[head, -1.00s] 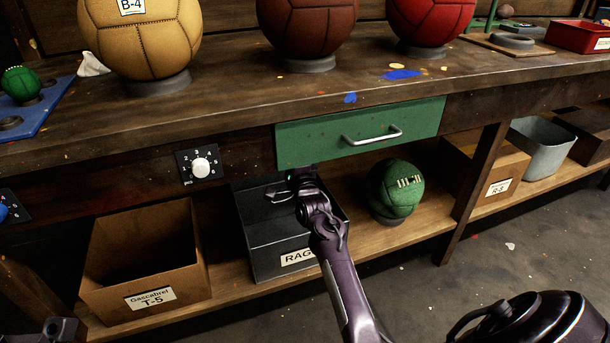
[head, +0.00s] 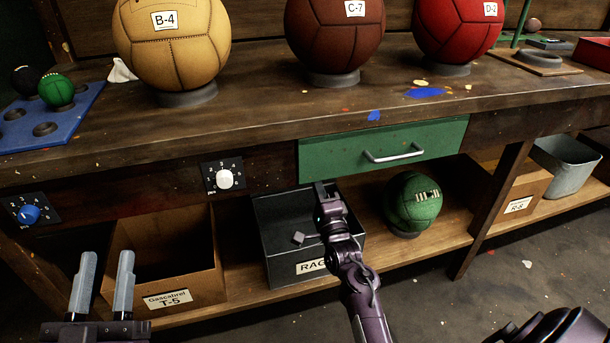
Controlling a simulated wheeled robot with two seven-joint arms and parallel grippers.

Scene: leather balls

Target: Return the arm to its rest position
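My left gripper (head: 103,264) stands at the lower left with its two grey fingers pointing up and clearly apart. Nothing is between them. It appears in front of the cardboard box labelled T-5 (head: 197,290). My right arm comes up from the bottom right, and its gripper (head: 327,190) appears over the right part of the dark RAGS box (head: 275,262), below the green drawer. The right gripper's fingers are small and dark, and I cannot tell whether they are open or shut.
The workbench (head: 260,115) carries a tan ball (head: 175,50), a brown ball (head: 333,40) and a red ball (head: 457,30). The green drawer (head: 340,153) is shut. A green ball (head: 412,205) sits on the lower shelf. A grey bucket (head: 566,168) stands at the right.

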